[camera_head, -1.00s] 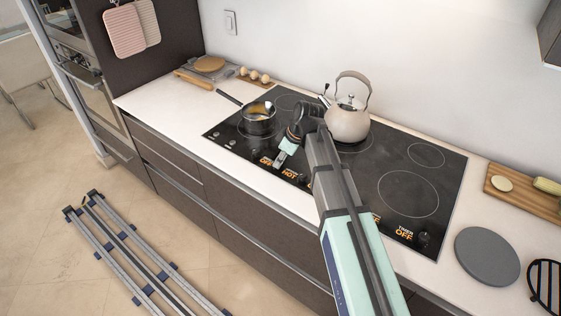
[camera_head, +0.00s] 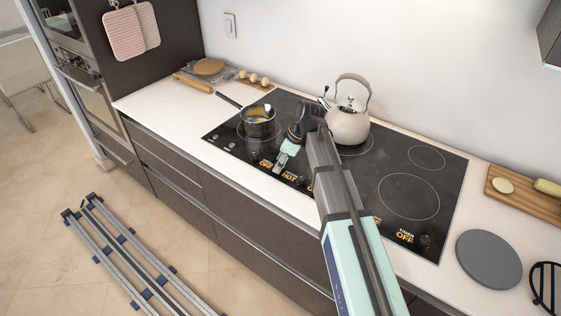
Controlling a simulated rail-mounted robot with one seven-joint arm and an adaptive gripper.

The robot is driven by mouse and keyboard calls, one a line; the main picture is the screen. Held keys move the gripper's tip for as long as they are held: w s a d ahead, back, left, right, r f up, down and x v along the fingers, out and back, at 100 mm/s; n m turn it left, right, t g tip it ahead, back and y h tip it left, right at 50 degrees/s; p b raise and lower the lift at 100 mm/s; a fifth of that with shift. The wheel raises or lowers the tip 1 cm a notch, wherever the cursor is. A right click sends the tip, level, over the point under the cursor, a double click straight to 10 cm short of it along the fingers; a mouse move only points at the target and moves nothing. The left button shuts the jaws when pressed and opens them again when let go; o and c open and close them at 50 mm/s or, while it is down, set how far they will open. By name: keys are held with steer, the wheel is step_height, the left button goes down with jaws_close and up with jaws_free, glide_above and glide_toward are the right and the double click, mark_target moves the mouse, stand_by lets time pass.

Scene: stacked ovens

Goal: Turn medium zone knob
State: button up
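The black cooktop (camera_head: 345,185) is set in the white counter, with controls and lit displays along its front edge. Small knobs (camera_head: 215,141) show at the front left corner. I cannot tell which knob is the medium zone one; it may be hidden by my arm. My gripper (camera_head: 281,165) points down over the front edge between the OFF and HOT displays. Its fingertips are too small to tell whether they are open or touching a knob.
A saucepan (camera_head: 258,119) stands left of my gripper, and a beige kettle (camera_head: 348,124) stands behind my arm. A grey round plate (camera_head: 488,259) and a cutting board (camera_head: 520,188) lie at the right. The front left counter is clear.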

steer(key=shift+r, duration=0.15)
steer(key=v, duration=1.1)
steer(key=shift+d+r, duration=0.2)
steer(key=shift+r, duration=0.15)
steer(key=shift+s, duration=0.1)
